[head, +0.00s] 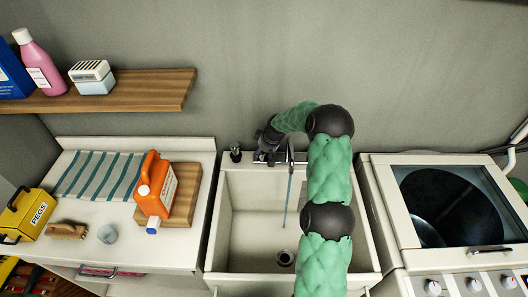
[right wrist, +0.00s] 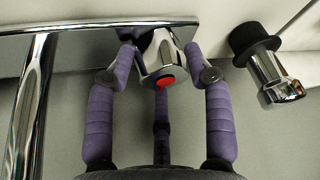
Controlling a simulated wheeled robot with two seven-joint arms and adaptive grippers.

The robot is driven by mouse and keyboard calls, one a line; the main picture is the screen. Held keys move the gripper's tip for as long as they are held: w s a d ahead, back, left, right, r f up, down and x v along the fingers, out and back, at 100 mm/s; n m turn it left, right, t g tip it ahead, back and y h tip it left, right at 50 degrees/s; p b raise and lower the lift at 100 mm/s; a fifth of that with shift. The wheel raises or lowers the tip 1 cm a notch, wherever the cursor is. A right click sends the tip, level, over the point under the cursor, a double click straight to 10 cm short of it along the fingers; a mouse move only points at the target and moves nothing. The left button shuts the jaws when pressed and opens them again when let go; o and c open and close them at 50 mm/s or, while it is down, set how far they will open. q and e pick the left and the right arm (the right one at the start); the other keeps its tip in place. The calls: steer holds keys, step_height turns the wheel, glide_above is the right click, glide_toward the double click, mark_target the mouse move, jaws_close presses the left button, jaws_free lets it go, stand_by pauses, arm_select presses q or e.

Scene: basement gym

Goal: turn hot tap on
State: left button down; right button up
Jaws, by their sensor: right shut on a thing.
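The hot tap (right wrist: 167,80) is a chrome handle with a red mark, seen in the right wrist view. My right gripper (right wrist: 159,54) is shut on it, with purple fingers at both sides. In the head view my right gripper (head: 265,152) is at the back rim of the sink, and its fingers hide the hot tap. The chrome spout (head: 290,150) stands just right of it and also shows in the right wrist view (right wrist: 32,100). A thin bluish stream (head: 288,200), which looks like water, runs down from the spout into the white sink (head: 240,205). My left gripper is out of view.
A black-topped chrome fitting (head: 235,153) stands left of my gripper on the sink rim. A counter at left holds an orange jug (head: 155,185), a wooden board (head: 184,210) and a striped cloth (head: 98,173). A shelf (head: 150,92) is above. A white top-window appliance (head: 385,190) stands at right.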

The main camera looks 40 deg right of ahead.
steer(key=shift+w+a+f+m+h+b, duration=0.1)
steer(key=shift+a+m+h+b, duration=0.1)
steer(key=shift+m+b, duration=0.25)
steer(key=shift+w+a+m+h+b, duration=0.1)
steer(key=shift+m+h+b, duration=0.15)
steer(key=shift+m, duration=0.3)
steer(key=m+h+b, duration=0.1)
steer(key=m+b, duration=0.1)
steer(key=b, duration=0.2)
steer(key=m+h+b, duration=0.1)
steer(key=m+b, duration=0.2)
steer(key=b, duration=0.2)
steer(key=shift+w+a+m+g+b, duration=0.1)
steer(key=shift+m+g+b, duration=0.2)
steer(key=shift+g, duration=0.1)
steer(key=shift+m+b, duration=0.8)
steer(key=shift+b, duration=0.25)
steer(key=shift+r+h, duration=0.2)
steer(key=shift+h, duration=0.05)
steer(key=shift+r, duration=0.1)
steer(key=o, duration=1)
steer(key=shift+c, duration=0.2)
steer(key=shift+o, duration=0.5)
steer(key=shift+w+g, duration=0.2)
steer(key=shift+g, duration=0.1)
steer(key=shift+s, duration=0.1)
